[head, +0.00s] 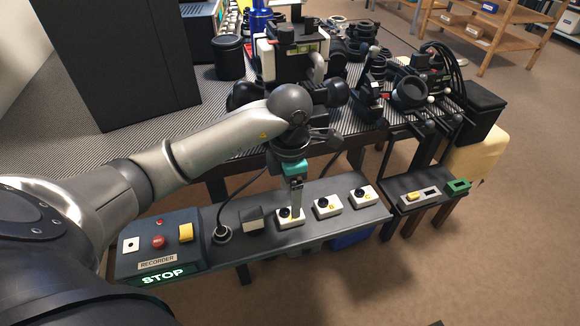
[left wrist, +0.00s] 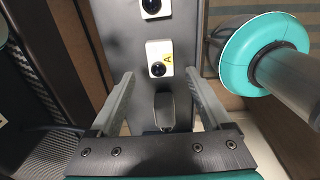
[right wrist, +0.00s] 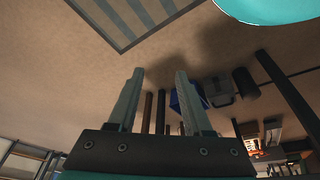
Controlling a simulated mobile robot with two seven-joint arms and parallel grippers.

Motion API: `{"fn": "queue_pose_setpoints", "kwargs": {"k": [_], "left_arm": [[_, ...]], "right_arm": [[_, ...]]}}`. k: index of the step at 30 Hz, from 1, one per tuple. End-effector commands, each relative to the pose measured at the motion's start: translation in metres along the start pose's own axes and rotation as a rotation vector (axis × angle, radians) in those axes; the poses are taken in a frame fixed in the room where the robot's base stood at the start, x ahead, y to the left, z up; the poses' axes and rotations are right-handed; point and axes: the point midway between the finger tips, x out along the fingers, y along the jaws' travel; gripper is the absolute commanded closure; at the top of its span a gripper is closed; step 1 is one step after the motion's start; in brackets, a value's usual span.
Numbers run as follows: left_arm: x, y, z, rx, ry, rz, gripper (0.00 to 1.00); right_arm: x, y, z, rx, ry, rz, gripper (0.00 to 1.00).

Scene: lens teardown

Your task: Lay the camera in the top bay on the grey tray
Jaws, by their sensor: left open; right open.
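Small white blocks with black round faces stand in a row on a long grey shelf (head: 330,232): the nearest (head: 284,224), a middle one (head: 327,206) and a far one (head: 362,196). I cannot tell whether one is the camera. My left gripper (head: 295,210) points down over the nearest block and hides part of it. In the left wrist view its jaws (left wrist: 159,74) are open, with a block labelled A (left wrist: 159,58) beyond them.
A recorder box (head: 158,246) with a lit STOP sign stands at the shelf's left end, beside a black knob (head: 222,235). The workbench behind is crowded with black camera gear (head: 410,92). A blue bin (head: 350,239) sits below the shelf.

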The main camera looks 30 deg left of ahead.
Motion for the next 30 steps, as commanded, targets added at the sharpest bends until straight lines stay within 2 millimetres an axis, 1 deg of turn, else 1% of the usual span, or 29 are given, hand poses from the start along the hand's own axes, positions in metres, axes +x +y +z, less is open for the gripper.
{"fn": "queue_pose_setpoints", "kwargs": {"k": [1,6,12,18,30], "left_arm": [[-0.010,0.000,0.000,0.001,0.000,0.001,0.18],[-0.033,0.000,0.000,0.001,-0.001,0.000,0.18],[-0.052,0.000,0.000,0.001,0.000,0.000,0.18],[-0.060,0.000,0.000,0.000,0.000,0.000,0.18],[-0.060,0.000,0.000,0.000,0.001,-0.001,0.18]], "right_arm": [[0.003,0.000,0.003,0.000,-0.011,-0.001,0.50],[0.019,-0.001,0.017,-0.002,-0.041,-0.002,0.50],[0.032,-0.001,0.030,-0.003,-0.064,-0.003,0.50],[0.037,-0.002,0.037,-0.003,-0.074,-0.003,0.50],[0.038,-0.002,0.037,-0.004,-0.074,-0.003,0.50]]}}
